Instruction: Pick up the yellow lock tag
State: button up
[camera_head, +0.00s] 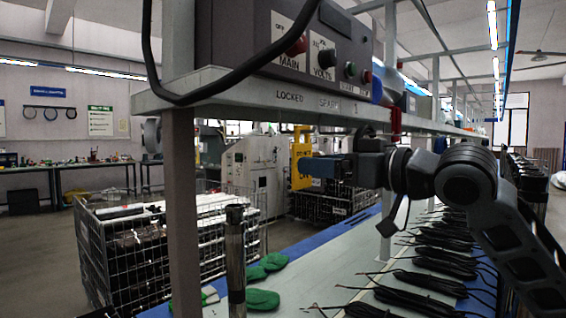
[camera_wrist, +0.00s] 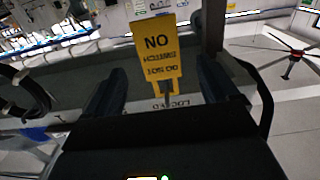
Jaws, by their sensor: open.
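The yellow lock tag (camera_head: 302,145) is at the tip of my gripper in the head view, below the shelf edge. In the wrist view the tag (camera_wrist: 157,48) shows black printing with a large "NO", and its narrow end points down between the fingers. My gripper (camera_head: 308,168) points left in the head view, its fingers around the tag's level. In the wrist view my gripper (camera_wrist: 163,82) has its fingers spread, one on each side of the tag's lower part, with gaps visible. Whether a finger touches the tag cannot be told.
The shelf (camera_head: 270,97) carries a control box (camera_head: 285,40) with knobs, and a black cable hangs in front. Below, a bench holds several black cable bundles (camera_head: 430,262), green gloves (camera_head: 262,298) and a dark post (camera_head: 235,260). A wire cage (camera_head: 105,255) stands left.

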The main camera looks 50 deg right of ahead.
aim_at(295, 159)
jog(key=w+p, duration=0.1)
jog(key=w, duration=0.3)
jog(key=w+p, duration=0.1)
jog(key=w, duration=0.2)
jog(key=shift+w+a+r, duration=0.15)
jog(key=shift+w+r, duration=0.05)
jog(key=shift+w, duration=0.15)
jog(key=shift+c, duration=0.4)
jog(key=c, duration=1)
jog(key=shift+o, duration=0.2)
jog(key=shift+r, duration=0.1)
